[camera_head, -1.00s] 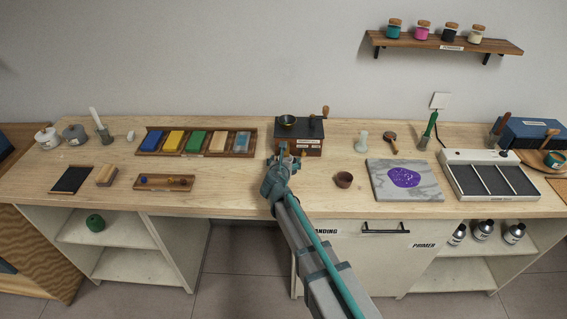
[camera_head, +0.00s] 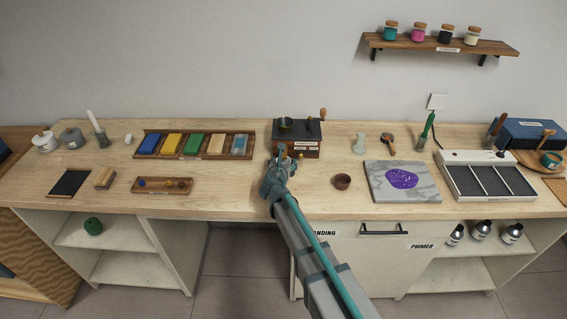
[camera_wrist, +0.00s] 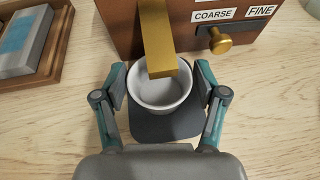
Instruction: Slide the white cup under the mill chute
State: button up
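The white cup (camera_wrist: 160,92) stands upright in the wrist view, on a dark grey pad (camera_wrist: 166,126) at the mill's front. The brass mill chute (camera_wrist: 156,40) reaches out over the cup and hides part of its far rim. My gripper (camera_wrist: 160,84) is around the cup, one finger on each side; slim gaps seem to show between pads and cup. In the head view my gripper (camera_head: 279,164) is in front of the mill (camera_head: 297,136), and the cup is hidden behind it.
A brass knob (camera_wrist: 221,41) sticks out right of the chute, under the COARSE and FINE labels. A wooden tray of coloured blocks (camera_head: 195,156) is close on the left. A small brown bowl (camera_head: 342,181) and a stone slab (camera_head: 383,196) lie to the right.

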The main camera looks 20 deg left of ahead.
jog(key=shift+o, duration=0.6)
jog(key=shift+s, duration=0.1)
jog(key=v, duration=1.1)
jog(key=shift+s+d+r, duration=0.1)
jog(key=shift+s+r, duration=0.15)
jog(key=shift+s, duration=0.1)
